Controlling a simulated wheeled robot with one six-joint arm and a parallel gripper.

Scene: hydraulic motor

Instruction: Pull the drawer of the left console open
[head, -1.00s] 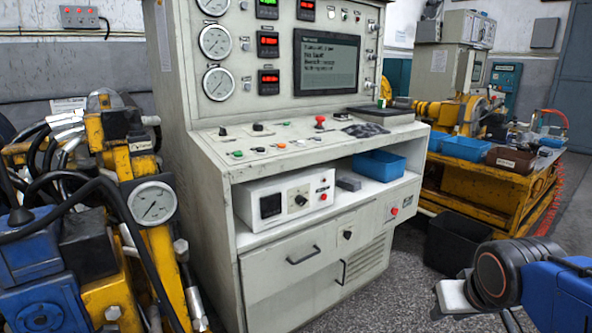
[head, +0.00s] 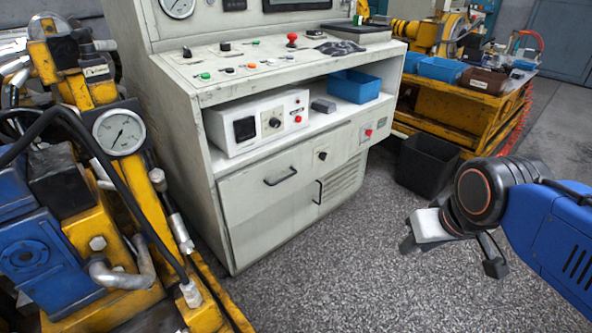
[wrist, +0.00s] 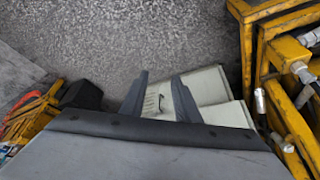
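The left console (head: 190,130) is a cream cabinet with a sloped control panel and an open shelf. Its drawer (head: 245,187) is below the shelf, with a dark bar handle (head: 281,176) on its front. The drawer looks shut. My gripper (head: 452,262) is to the right of the console, over the floor and apart from the handle. Its two fingers are spread and nothing is between them. In the wrist view the open fingers of my gripper (wrist: 160,90) show against the cream console front (wrist: 205,85), which is partly hidden by the wrist housing.
A yellow and blue hydraulic unit with a gauge (head: 119,132) stands close to the console's left. A black bin (head: 425,165) stands on the floor right of the console, by a yellow bench (head: 450,130). The speckled floor (head: 330,270) before the console is clear.

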